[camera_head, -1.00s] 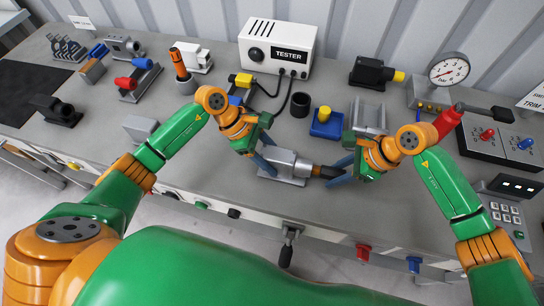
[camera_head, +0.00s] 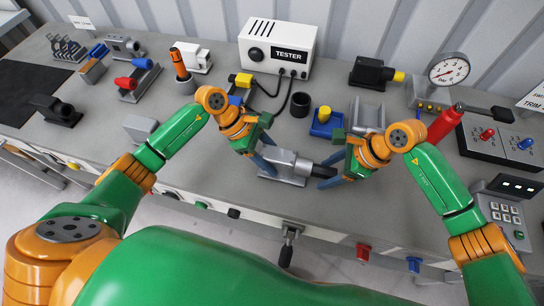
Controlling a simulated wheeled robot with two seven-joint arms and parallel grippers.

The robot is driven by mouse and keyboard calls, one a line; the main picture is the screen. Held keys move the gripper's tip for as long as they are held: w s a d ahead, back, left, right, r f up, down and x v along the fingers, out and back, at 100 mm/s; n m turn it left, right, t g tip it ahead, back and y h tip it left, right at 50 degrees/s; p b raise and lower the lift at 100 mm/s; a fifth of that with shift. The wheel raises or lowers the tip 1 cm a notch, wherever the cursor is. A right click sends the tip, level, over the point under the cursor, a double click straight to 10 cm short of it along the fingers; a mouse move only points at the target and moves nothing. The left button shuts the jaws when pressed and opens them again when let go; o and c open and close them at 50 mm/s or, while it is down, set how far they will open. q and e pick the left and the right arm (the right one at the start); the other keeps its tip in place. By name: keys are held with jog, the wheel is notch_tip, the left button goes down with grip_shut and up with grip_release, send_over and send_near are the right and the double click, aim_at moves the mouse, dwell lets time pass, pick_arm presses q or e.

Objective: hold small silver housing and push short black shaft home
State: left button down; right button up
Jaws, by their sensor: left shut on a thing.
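The small silver housing (camera_head: 284,164) lies along the bench's front part, below the tester. My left gripper (camera_head: 266,166) is shut on the housing at its left part. The short black shaft (camera_head: 321,171) sticks out of the housing's right end, in line with it; only a short dark length shows. My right gripper (camera_head: 328,174) is at the shaft's outer end, its blue fingers close around or against it. The fingers partly hide the shaft's end, and I cannot tell whether they grip it.
Behind stand the white tester (camera_head: 277,48) with black cables, a black cup (camera_head: 300,104), a blue block with a yellow button (camera_head: 327,122) and a grey V-shaped cradle (camera_head: 368,114). A gauge (camera_head: 448,70) and red handle (camera_head: 446,123) are near my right arm.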

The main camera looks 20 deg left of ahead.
jog(key=shift+o, duration=0.2)
jog(key=v, duration=1.2)
pick_arm(q)
jog(key=shift+c, duration=0.8)
grip_release()
jog(key=shift+r, duration=0.1)
jog(key=v, duration=1.1)
jog(key=shift+a+r, duration=0.3)
